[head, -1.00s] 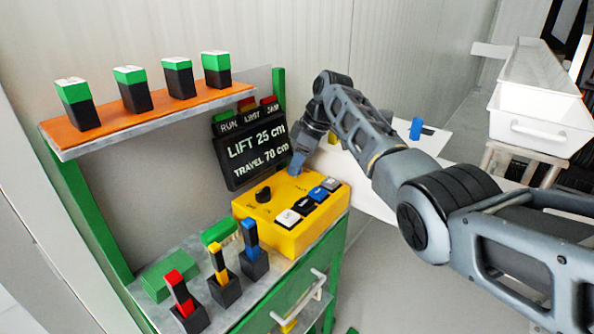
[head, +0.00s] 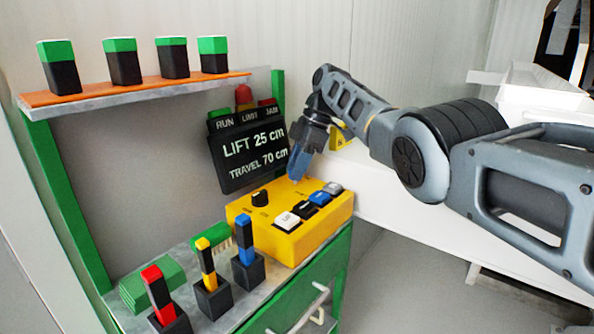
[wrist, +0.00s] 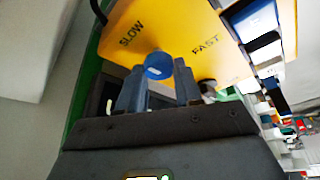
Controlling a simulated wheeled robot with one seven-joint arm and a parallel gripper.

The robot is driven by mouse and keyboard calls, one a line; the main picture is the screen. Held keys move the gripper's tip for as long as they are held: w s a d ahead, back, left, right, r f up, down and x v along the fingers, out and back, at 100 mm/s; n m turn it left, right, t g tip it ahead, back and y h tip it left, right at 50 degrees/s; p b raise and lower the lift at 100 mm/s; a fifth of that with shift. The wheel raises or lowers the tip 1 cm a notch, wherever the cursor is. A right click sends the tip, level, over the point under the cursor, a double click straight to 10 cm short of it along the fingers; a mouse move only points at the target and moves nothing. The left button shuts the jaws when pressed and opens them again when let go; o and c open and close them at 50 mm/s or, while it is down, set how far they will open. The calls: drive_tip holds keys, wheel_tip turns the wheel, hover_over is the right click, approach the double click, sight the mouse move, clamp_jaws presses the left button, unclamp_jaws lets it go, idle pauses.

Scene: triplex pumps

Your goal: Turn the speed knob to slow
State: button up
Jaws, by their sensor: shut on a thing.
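The yellow control box (head: 310,235) sits on the bench. In the wrist view its top (wrist: 180,35) carries the words SLOW, at left, and FAST, at right. The blue speed knob (wrist: 158,66) lies between the two words, with a short pale mark on its face. My gripper (wrist: 159,88) is shut on the knob, one grey finger on each side. In the head view my gripper (head: 298,177) points down at the back of the box and the speed knob is hard to make out there.
A black knob (head: 260,197) and several push buttons (head: 308,209) are on the box. Red, yellow and blue-topped levers (head: 246,265) stand in front. A display board (head: 250,155) stands behind. Green-topped black blocks (head: 122,60) line the orange shelf. White surfaces lie at right.

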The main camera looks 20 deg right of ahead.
idle(0.3)
drive_tip(key=o, duration=1)
drive_tip(key=shift+o, duration=0.2)
drive_tip(key=v, duration=0.7)
drive_tip(key=shift+d+r, duration=0.2)
drive_tip(key=shift+r, duration=0.15)
